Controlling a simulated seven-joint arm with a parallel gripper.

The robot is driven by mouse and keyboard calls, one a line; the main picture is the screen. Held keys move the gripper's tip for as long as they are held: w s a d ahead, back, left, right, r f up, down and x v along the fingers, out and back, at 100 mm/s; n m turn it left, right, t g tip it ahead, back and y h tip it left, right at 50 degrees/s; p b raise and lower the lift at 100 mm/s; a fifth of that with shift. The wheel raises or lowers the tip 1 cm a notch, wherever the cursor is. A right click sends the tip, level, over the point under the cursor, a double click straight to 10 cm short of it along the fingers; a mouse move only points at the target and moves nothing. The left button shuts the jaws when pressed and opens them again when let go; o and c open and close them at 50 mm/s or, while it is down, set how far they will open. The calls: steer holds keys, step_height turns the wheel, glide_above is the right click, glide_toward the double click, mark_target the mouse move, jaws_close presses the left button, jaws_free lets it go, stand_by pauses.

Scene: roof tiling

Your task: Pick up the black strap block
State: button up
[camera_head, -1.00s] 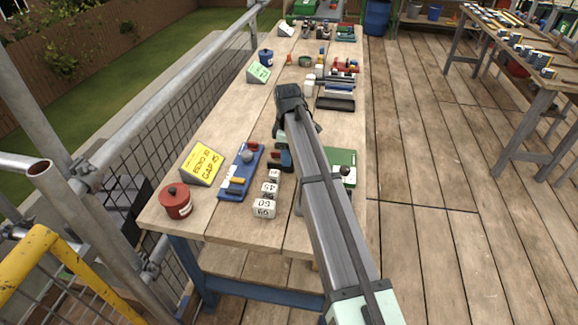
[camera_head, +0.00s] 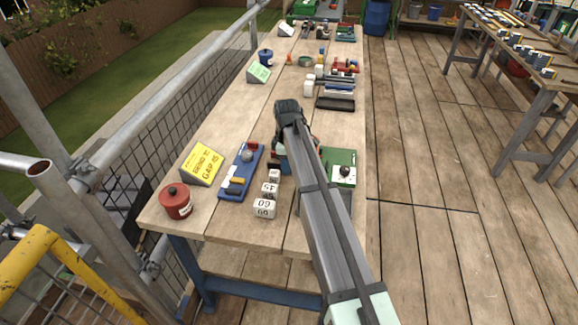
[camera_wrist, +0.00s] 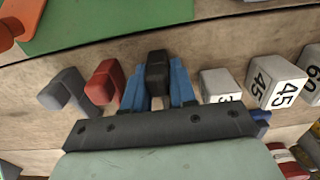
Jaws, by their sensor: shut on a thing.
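The black strap block (camera_wrist: 158,74) stands between the two blue fingers of my gripper (camera_wrist: 158,88) in the wrist view. The fingers touch its sides, and my gripper is shut on it. A red block (camera_wrist: 104,82) is just left of the fingers and a grey angled block (camera_wrist: 68,94) is further left. I cannot tell whether the black block is clear of the table. In the head view my arm largely hides the gripper and the block.
White number blocks (camera_head: 264,207) stand near the gripper, also right of it in the wrist view (camera_wrist: 277,80). A blue tray (camera_head: 234,190), yellow sign (camera_head: 202,163) and red pot (camera_head: 175,201) lie to the left. A green board (camera_head: 341,155) is right of my arm on the wooden table (camera_head: 220,95).

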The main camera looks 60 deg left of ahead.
jaws_close()
step_height(320, 180, up, 9)
steer(key=shift+f, duration=0.1)
steer(key=shift+w+r, duration=0.2)
steer(key=shift+r, duration=0.15)
steer(key=w+d+r+m, duration=0.1)
steer(key=w+d+m, duration=0.1)
steer(key=w+m, duration=0.3)
steer(key=w+d+m, duration=0.3)
steer(key=w+m, duration=0.1)
steer(key=m, duration=0.9)
steer(key=shift+w+d+r, duration=0.35)
